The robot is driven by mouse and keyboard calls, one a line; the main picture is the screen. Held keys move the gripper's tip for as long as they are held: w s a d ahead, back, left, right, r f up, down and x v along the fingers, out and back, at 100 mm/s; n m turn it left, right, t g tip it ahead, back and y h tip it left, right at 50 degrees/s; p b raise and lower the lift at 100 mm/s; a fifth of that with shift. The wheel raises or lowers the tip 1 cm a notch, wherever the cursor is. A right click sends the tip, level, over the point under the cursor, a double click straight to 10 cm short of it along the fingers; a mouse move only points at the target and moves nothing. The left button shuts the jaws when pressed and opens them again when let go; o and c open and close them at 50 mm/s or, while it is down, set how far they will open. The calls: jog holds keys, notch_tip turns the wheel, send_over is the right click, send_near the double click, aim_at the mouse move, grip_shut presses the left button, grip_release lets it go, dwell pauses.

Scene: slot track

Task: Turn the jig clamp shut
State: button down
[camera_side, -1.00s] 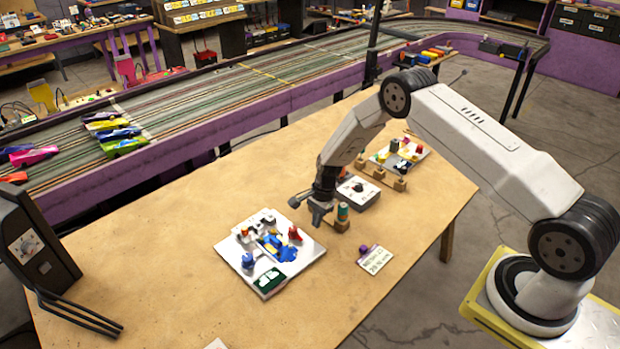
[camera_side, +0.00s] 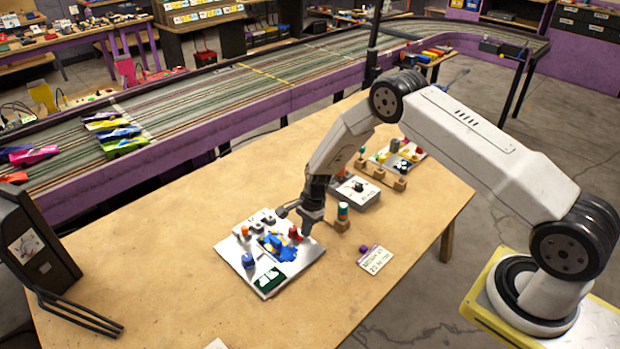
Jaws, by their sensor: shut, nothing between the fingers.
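The jig (camera_side: 230,251) is a white plate on the wooden table, left of my gripper. A blue part (camera_side: 272,245) lies in its middle. A small red piece (camera_side: 294,233), perhaps the clamp's handle, stands at the plate's right edge; its turn position is too small to tell. My gripper (camera_side: 305,231) points down, shut and empty, right beside the red piece at the jig's right edge. I cannot tell whether the two touch. A blue knob (camera_side: 248,260) and a dark green patch (camera_side: 269,280) are at the plate's near side.
A purple ball (camera_side: 364,249) and a label card (camera_side: 376,260) lie nearer. A white box (camera_side: 355,190) stands behind.

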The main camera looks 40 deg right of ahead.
aim_at(297, 243)
jog(key=shift+s+a+m+t, duration=0.15)
jog(key=shift+a+m, duration=0.05)
jog(key=shift+m, duration=0.5)
jog(key=shift+s+a+m+t, duration=0.1)
jog(key=shift+a+m+t, duration=0.05)
jog(key=shift+m, duration=0.55)
jog(key=shift+s+a+m+t, duration=0.1)
jog(key=shift+a+m+t, duration=0.15)
jog(key=shift+m, duration=0.6)
jog(key=shift+s+a+m+t, duration=0.15)
jog(key=shift+a+m, duration=0.1)
jog(key=shift+m, duration=0.6)
jog(key=shift+a+m+t+h, duration=0.2)
jog(key=shift+a+m+h, duration=0.15)
jog(key=shift+m, duration=0.8)
jog(key=shift+a+m+t+h, duration=0.25)
jog(key=shift+a+m, duration=0.15)
jog(key=shift+m, duration=0.75)
jog(key=shift+w+a+m, duration=0.1)
jog(key=shift+a+m, duration=0.1)
jog(key=shift+m, duration=0.5)
jog(key=shift+w+d, duration=0.1)
